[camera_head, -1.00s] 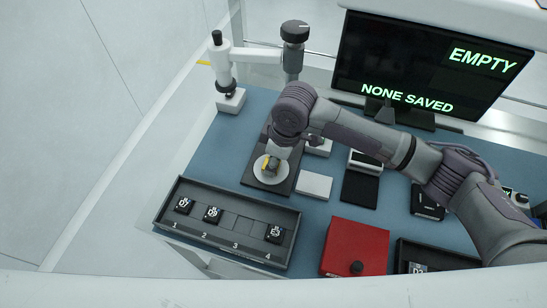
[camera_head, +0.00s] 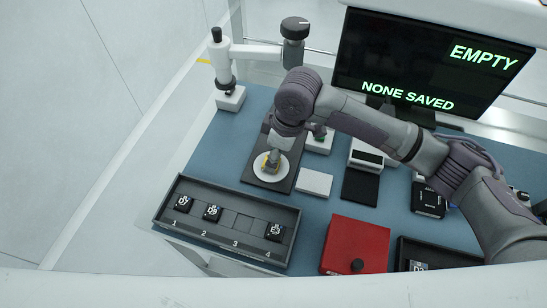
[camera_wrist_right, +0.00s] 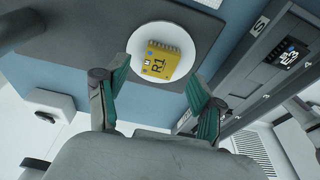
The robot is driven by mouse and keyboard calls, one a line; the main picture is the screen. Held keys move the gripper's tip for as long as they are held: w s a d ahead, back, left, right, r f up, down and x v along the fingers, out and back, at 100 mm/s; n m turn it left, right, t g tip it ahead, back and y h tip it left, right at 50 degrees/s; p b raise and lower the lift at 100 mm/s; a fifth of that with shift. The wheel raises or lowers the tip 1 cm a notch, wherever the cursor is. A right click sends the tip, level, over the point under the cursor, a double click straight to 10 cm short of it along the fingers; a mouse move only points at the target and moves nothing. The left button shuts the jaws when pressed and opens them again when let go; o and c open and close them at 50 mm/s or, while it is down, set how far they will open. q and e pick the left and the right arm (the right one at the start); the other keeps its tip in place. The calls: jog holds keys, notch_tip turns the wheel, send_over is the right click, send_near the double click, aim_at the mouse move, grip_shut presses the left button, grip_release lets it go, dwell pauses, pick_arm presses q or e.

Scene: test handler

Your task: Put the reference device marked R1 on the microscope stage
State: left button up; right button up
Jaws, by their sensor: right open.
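The yellow reference device marked R1 (camera_wrist_right: 162,61) lies flat on a white round disc (camera_wrist_right: 188,36) on a dark plate (camera_wrist_right: 80,38). In the head view the disc (camera_head: 286,172) and the plate (camera_head: 254,180) stand behind the tray, and the device is partly hidden by my gripper. My right gripper (camera_wrist_right: 158,76) is open, its two fingers apart on either side of the device's near end in the picture, with no contact visible. A microscope-like stand with a black knob (camera_head: 295,28) rises behind the plate. My left gripper is not in view.
A dark tray (camera_head: 185,226) with numbered slots holds several black devices. A red box (camera_head: 352,240), a white block (camera_head: 314,182) and a black pad (camera_head: 360,188) stand to the right. The monitor (camera_head: 430,65) reads EMPTY and NONE SAVED.

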notch_tip(320, 180, up, 9)
jog(key=d+b, duration=0.1)
jog(key=shift+s+d+r, duration=0.15)
jog(key=shift+s+d, duration=0.15)
jog(key=shift+d, duration=0.1)
